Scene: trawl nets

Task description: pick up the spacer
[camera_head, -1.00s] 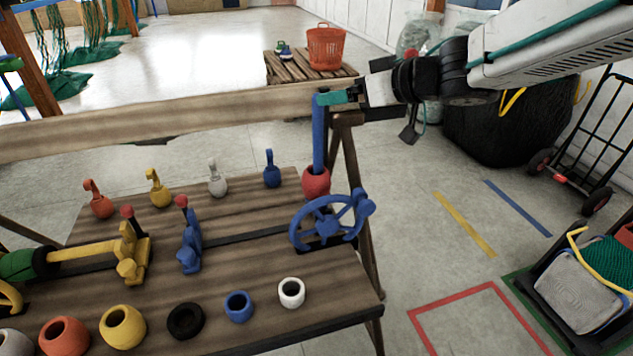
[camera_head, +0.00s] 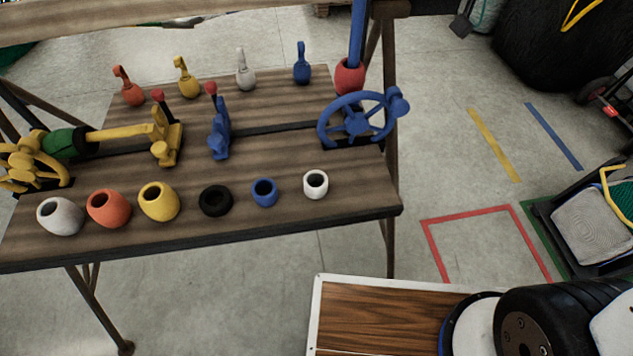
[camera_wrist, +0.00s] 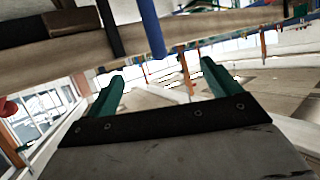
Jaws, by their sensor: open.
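Hollow pieces stand in a front row on the wooden table (camera_head: 355,196): grey-white (camera_head: 60,222), orange (camera_head: 108,218), yellow (camera_head: 160,212), a low black ring (camera_head: 204,209), a small blue one (camera_head: 260,201) and a small white one (camera_head: 316,192). I cannot tell which is the spacer. A red piece (camera_head: 349,82) sits around the foot of a blue post at the back right. In the wrist view my gripper (camera_wrist: 162,70) is open, its green fingers apart and nothing visible between their tips. A blue rod (camera_wrist: 150,28) shows beyond them. My gripper is outside the head view.
A blue handwheel (camera_head: 357,118) stands behind the white piece. Yellow (camera_head: 166,140) and blue (camera_head: 219,130) lever fittings stand mid-table. Several hooked pieces line the back. A wooden beam (camera_head: 100,18) crosses behind the table. The floor to the right is partly clear.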

